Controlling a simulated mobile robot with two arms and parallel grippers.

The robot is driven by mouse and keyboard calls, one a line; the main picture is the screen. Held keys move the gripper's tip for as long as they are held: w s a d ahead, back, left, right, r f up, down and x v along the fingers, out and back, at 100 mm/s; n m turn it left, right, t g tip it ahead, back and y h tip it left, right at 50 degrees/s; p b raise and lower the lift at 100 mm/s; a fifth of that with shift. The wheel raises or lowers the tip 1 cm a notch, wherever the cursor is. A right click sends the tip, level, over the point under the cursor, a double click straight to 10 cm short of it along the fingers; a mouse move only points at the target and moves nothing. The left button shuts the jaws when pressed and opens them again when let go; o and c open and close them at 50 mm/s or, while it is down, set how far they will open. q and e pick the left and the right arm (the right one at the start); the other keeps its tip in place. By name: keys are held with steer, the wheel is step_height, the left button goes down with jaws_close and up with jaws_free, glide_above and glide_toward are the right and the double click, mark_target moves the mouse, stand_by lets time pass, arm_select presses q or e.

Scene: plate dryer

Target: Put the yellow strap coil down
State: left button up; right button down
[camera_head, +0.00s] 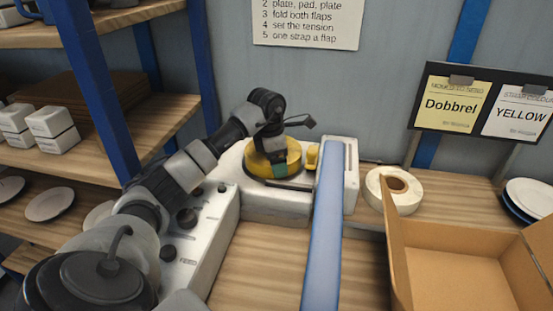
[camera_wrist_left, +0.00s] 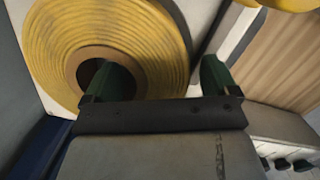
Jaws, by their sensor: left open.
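The yellow strap coil (camera_head: 259,163) lies flat on the white machine (camera_head: 275,207) in the head view, and its near side is partly covered by my left gripper (camera_head: 279,166). In the left wrist view the coil (camera_wrist_left: 48,62) fills the upper left, with a brown core around a dark hole. My left gripper (camera_wrist_left: 160,80) is open over it. One green finger is at the core hole and the other is beyond the coil's outer edge, with the coil's band between them. I cannot tell whether the fingers touch it. My right gripper is not in view.
A blue bar (camera_head: 325,230) rises right of the machine. A cream tape roll (camera_head: 392,190), an open cardboard box (camera_head: 455,270) and stacked plates (camera_head: 530,196) are at the right. Two cards on a dark board (camera_head: 483,105) read Dobbrel and YELLOW. A shelf with white boxes (camera_head: 50,122) stands left.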

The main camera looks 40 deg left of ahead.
arm_select(q)
step_height(320, 180, up, 12)
steer(key=s+a, duration=0.1)
steer(key=shift+s+b, duration=0.2)
steer(key=shift+b, duration=0.15)
steer(key=shift+f, duration=0.1)
stand_by(1.3)
